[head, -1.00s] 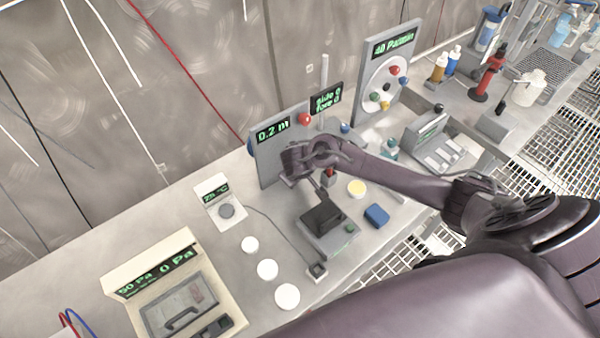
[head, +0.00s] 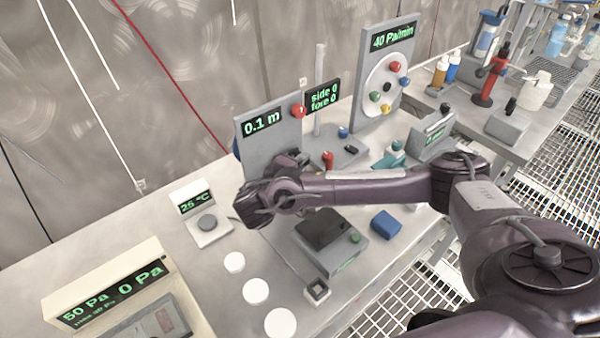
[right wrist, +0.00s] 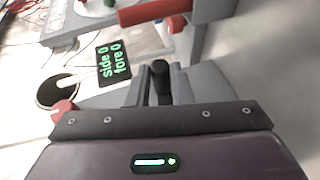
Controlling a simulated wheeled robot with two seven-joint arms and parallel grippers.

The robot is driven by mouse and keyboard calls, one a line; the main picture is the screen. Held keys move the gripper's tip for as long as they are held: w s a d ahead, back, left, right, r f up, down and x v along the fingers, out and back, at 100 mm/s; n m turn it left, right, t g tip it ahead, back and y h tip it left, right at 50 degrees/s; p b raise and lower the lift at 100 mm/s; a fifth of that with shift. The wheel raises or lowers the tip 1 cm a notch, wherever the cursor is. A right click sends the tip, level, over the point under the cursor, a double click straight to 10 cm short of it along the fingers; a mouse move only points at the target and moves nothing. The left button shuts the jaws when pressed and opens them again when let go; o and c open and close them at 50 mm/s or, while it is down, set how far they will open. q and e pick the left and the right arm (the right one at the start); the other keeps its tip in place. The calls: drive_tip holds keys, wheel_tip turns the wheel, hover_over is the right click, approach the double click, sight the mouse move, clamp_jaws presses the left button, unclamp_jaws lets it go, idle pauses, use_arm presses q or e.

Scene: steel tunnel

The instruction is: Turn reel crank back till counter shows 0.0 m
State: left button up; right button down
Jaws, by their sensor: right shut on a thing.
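The reel unit (head: 278,148) is a grey upright panel on the bench. Its green counter (head: 262,123) reads 0.1 m. My right gripper (head: 252,203) is in front of the panel's lower left part and hides what is behind it. In the right wrist view a dark crank handle (right wrist: 160,82) stands between the fingers, and the gripper is shut on it. The crank's arm is mostly hidden by my gripper in the head view. My left gripper is not in view.
A dark-topped box (head: 330,250) and a blue block (head: 386,222) lie below my arm. A "side 0 fore 0" display (head: 322,95) and a wheel panel (head: 388,70) stand behind.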

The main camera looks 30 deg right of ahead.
drive_tip(key=shift+r+n+t+h+p, duration=0.3)
drive_tip(key=shift+r+t+h+p, duration=0.1)
drive_tip(key=shift+h+p, duration=0.4)
drive_tip(key=c, duration=1.3)
unclamp_jaws()
drive_tip(key=shift+f, duration=0.1)
drive_tip(key=p+v, duration=0.7)
drive_tip(key=p, duration=0.6)
drive_tip(key=shift+s+a, duration=0.15)
drive_tip(key=shift+a, duration=0.25)
